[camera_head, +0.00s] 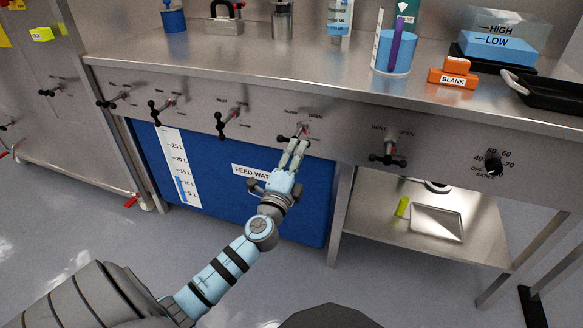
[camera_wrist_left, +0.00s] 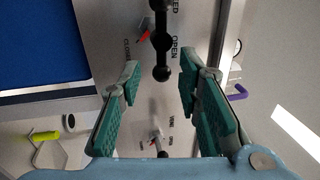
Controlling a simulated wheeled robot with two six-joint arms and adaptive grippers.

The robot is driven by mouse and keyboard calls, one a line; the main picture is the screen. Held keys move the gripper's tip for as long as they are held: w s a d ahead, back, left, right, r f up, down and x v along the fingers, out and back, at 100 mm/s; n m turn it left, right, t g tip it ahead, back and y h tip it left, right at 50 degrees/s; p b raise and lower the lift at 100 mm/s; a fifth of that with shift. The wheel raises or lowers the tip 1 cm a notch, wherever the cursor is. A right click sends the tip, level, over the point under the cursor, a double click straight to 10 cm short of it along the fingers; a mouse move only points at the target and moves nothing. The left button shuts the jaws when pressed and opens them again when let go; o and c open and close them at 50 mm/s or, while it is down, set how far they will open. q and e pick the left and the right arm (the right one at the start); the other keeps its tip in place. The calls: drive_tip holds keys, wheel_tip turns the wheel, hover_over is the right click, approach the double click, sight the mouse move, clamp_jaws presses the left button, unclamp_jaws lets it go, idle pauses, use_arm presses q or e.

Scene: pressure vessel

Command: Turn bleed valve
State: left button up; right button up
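The bleed valve's dark bar handle (camera_wrist_left: 161,42) with ball ends shows at the top of the left wrist view, beside a label partly cut off at the frame edge, with CLOSED and OPEN marks. A small red pointer (camera_wrist_left: 144,37) sits beside it. In the head view, the handle (camera_head: 300,131) is on the steel front panel, partly covered by my gripper. My left gripper (camera_head: 297,146) is open, its fingers pointing at the handle. In the left wrist view its green pads (camera_wrist_left: 160,78) stand apart on either side of the handle's near end, with gaps. My right gripper is not in view.
Similar handles sit along the panel, including the vent valve (camera_head: 388,152) to the right and another valve (camera_head: 230,117) to the left. A heater knob (camera_head: 493,164) is further right. A blue feed water tank (camera_head: 228,205) stands below. The steel countertop (camera_head: 330,75) overhangs the panel.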

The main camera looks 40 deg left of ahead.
use_arm(q)
drive_tip(key=v, duration=0.7)
drive_tip(key=shift+s, duration=0.35)
drive_tip(key=shift+d+f, duration=0.1)
